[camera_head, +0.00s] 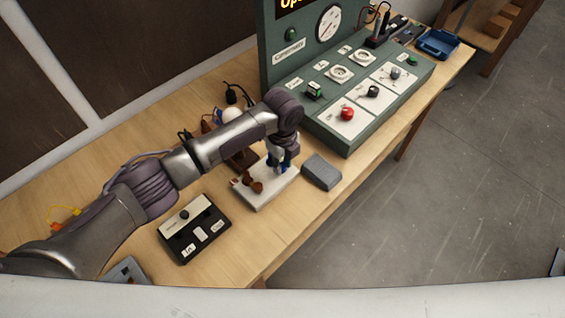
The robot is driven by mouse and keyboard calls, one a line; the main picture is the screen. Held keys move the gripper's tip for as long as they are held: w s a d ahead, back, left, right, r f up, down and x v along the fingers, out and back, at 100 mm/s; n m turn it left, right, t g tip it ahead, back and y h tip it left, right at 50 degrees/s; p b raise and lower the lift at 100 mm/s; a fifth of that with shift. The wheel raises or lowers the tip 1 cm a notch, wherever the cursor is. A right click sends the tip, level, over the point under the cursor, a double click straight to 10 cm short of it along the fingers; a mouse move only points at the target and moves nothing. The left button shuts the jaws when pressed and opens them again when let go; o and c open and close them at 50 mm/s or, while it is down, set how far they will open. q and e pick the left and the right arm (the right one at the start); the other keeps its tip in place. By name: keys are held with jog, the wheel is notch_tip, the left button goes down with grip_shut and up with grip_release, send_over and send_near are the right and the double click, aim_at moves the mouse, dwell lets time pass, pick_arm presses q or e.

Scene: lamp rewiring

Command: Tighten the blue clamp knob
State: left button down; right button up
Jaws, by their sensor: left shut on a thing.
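My left arm reaches in from the left, and its wrist bends down over a small white board (265,190) on the workbench. My left gripper (279,162) is shut at the right back part of this board. Blue shows between and beside its fingertips, where the blue clamp knob (286,157) is. The fingers and wrist hide most of the knob. Brown knob-like parts (254,185) stand on the board left of the gripper. My right gripper is not in view.
A grey block (321,172) lies just right of the board. A green control panel (340,137) with a gauge stands behind. A black switch box (194,228) sits front left. A blue tray (437,43) is at the far end. The wooden bench (250,250) is bare in front.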

aim_at(283, 165)
pick_arm(q)
jog(key=shift+w+r+m, duration=0.1)
jog(key=shift+m, duration=0.8)
jog(key=c, duration=0.9)
grip_release()
jog(key=shift+c, duration=0.2)
notch_tip(283, 165, up, 12)
